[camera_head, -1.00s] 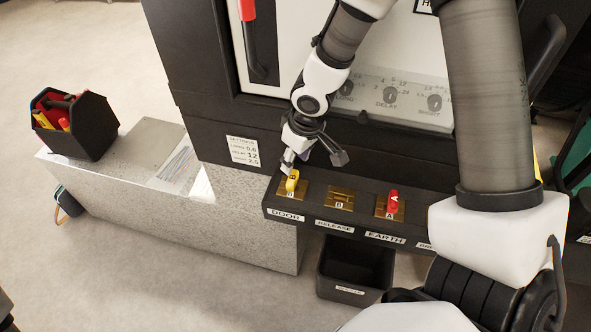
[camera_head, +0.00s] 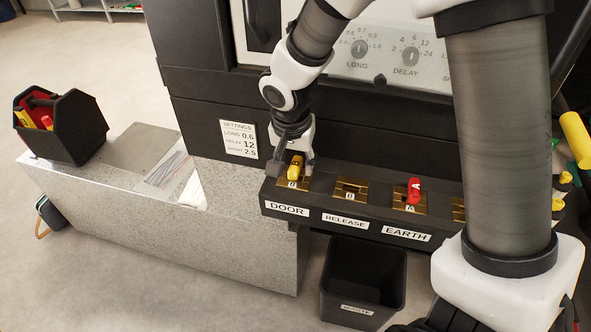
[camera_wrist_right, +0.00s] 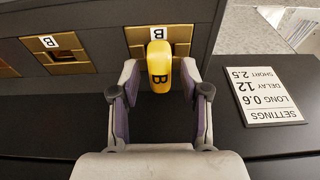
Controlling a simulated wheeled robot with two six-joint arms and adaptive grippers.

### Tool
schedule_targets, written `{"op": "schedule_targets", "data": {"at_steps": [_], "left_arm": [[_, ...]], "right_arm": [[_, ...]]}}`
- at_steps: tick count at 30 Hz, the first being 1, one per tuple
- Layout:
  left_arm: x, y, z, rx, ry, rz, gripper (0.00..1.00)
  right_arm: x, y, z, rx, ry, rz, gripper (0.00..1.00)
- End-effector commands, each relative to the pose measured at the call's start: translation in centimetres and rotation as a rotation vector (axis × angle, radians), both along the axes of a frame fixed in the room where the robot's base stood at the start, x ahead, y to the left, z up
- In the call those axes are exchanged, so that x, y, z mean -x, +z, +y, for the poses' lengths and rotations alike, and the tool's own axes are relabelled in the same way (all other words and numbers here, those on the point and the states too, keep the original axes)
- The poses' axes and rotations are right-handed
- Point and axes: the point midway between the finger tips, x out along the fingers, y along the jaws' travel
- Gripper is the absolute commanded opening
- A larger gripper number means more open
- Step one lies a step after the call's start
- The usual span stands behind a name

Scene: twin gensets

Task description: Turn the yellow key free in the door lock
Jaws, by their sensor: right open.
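The yellow key (camera_head: 295,167), marked B, stands in the brass DOOR lock (camera_head: 283,184) at the left end of the black lock ledge. It also shows in the right wrist view (camera_wrist_right: 159,66), between the fingertips. My right gripper (camera_head: 294,163) is open, with one finger on each side of the key. In the right wrist view the right gripper (camera_wrist_right: 158,80) shows gaps between its fingers and the key's sides. My left gripper is not in view.
A red key (camera_head: 414,190) stands in the EARTH lock; the RELEASE lock (camera_head: 350,189) is empty. A black waste bin (camera_head: 362,285) is below. A black tool caddy (camera_head: 75,140) sits on the grey bench (camera_head: 250,235). A settings card (camera_head: 238,139) is behind.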

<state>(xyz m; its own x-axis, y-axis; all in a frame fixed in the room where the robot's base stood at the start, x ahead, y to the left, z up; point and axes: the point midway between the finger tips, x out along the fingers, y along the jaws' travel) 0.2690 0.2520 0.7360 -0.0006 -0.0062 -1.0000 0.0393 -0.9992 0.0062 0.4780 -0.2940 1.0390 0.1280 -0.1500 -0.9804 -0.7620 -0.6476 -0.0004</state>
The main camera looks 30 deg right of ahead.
Motion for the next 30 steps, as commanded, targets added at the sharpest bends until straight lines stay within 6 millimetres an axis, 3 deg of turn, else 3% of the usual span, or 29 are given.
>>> {"op": "schedule_targets", "data": {"at_steps": [6,10,17,24,30], "left_arm": [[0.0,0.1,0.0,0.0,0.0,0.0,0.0],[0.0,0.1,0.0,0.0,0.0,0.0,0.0],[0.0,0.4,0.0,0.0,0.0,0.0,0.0],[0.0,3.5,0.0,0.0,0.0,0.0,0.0],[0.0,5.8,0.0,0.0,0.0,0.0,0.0]], "right_arm": [[0.0,0.1,0.0,0.0,0.001,0.0,0.46],[0.0,0.1,0.0,0.0,0.002,0.0,0.0],[0.0,0.2,0.0,-0.001,0.042,0.001,0.0],[0.1,0.6,0.0,-0.006,0.567,0.002,0.0],[0.0,0.7,0.0,-0.004,0.886,0.001,0.0]]}}
